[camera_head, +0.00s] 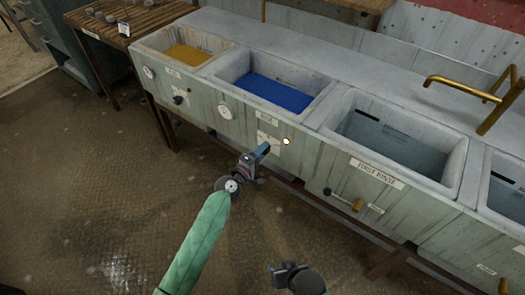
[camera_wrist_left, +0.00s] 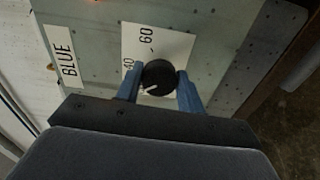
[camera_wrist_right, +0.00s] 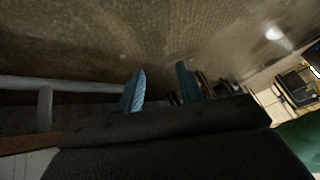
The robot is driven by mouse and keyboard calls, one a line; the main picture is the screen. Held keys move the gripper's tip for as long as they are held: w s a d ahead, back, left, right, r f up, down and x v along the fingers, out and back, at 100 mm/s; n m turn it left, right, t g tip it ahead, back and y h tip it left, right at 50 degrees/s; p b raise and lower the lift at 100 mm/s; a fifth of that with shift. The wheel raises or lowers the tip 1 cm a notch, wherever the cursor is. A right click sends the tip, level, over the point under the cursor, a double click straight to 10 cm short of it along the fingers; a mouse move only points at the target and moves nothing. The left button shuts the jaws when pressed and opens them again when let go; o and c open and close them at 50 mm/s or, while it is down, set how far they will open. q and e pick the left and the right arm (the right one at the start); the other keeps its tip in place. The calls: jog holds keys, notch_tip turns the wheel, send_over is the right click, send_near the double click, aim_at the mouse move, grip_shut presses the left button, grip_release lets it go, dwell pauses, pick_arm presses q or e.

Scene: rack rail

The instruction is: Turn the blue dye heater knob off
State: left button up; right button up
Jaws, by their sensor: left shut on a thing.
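The blue dye heater knob (camera_wrist_left: 158,75) is a round black dial with a white pointer mark, on a white scale plate (camera_wrist_left: 176,42) with numbers including 40 and 60. The pointer mark lies toward the lower left in the left wrist view. My left gripper (camera_wrist_left: 159,92) is shut on the knob, one blue finger on each side; it also shows in the head view (camera_head: 263,150) at the front of the blue dye basin (camera_head: 238,85). My right gripper (camera_wrist_right: 161,85) is open and empty, low above the floor.
A yellow dye basin (camera_head: 160,40) with its own black knob (camera_head: 178,99) is to the left. The first rinse basin (camera_head: 349,110) with a handle below is to the right. A wooden table (camera_head: 150,18) stands at the back left. The floor in front is clear.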

pick_arm(q)
jog(key=n+p, duration=0.1)
jog(key=n, duration=0.3)
jog(key=shift+a, duration=0.1)
pick_arm(e)
notch_tip(320, 180, up, 6)
jog(key=shift+d, duration=0.2)
jog(key=shift+f, duration=0.1)
pick_arm(q)
jog(key=o, duration=0.8)
jog(key=shift+o, duration=0.9)
pick_arm(e)
jog(key=shift+s+f, duration=0.15)
jog(key=shift+s, duration=0.15)
